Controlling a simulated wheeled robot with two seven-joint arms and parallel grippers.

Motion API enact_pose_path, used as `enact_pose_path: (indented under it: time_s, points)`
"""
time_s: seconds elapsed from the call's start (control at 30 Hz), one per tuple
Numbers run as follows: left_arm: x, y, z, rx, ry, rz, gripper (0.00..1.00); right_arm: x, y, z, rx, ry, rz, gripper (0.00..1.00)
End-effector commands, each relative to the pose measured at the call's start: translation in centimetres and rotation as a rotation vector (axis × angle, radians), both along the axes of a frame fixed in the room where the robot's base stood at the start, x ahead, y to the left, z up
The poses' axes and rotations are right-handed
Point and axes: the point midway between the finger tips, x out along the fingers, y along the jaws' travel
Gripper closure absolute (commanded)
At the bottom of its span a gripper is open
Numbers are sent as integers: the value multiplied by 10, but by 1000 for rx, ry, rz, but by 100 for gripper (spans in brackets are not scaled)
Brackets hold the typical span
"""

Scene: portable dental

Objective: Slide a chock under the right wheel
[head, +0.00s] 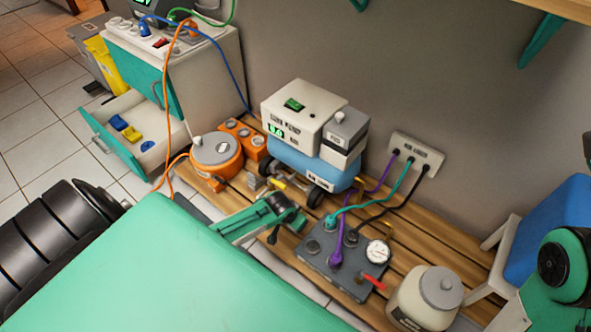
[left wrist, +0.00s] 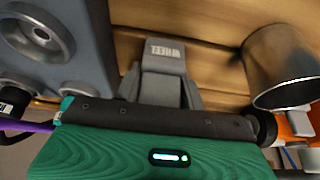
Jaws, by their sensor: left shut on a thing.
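The unit is a white box (head: 303,112) on a blue rounded base (head: 295,163), standing on the wooden slats. Its black right wheel (head: 316,196) shows at the lower front, and a dark left wheel (head: 264,166) is partly hidden. My left gripper (head: 288,208) is low over the slats, just left of and in front of the right wheel. In the left wrist view it is shut on a grey chock (left wrist: 165,90) marked "WHEEL". In the head view the held chock is mostly hidden by the gripper. My right arm (head: 565,265) shows at the right edge; its fingers are out of frame.
A grey panel (head: 340,262) with hoses and a gauge stands close right of the left gripper. An orange canister (head: 216,155) and a small grey block (head: 256,183) lie to the left. A metal cylinder (left wrist: 285,65) is close beside the chock. A white jar (head: 425,298) stands at front right.

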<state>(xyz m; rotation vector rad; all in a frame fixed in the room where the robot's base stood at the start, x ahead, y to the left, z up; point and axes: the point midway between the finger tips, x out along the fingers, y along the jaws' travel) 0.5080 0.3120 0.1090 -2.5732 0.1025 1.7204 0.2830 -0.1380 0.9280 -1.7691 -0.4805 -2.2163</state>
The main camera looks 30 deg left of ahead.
Motion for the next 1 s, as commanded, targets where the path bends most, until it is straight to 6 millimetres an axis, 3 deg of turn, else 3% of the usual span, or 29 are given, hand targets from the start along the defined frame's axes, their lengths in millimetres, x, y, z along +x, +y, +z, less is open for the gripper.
enact_pose_path:
  time_s: [1.0]
  points:
    - [24, -2, 0, 0, -1, 0, 87, 0, 0, 2, 1, 0, 0, 64]
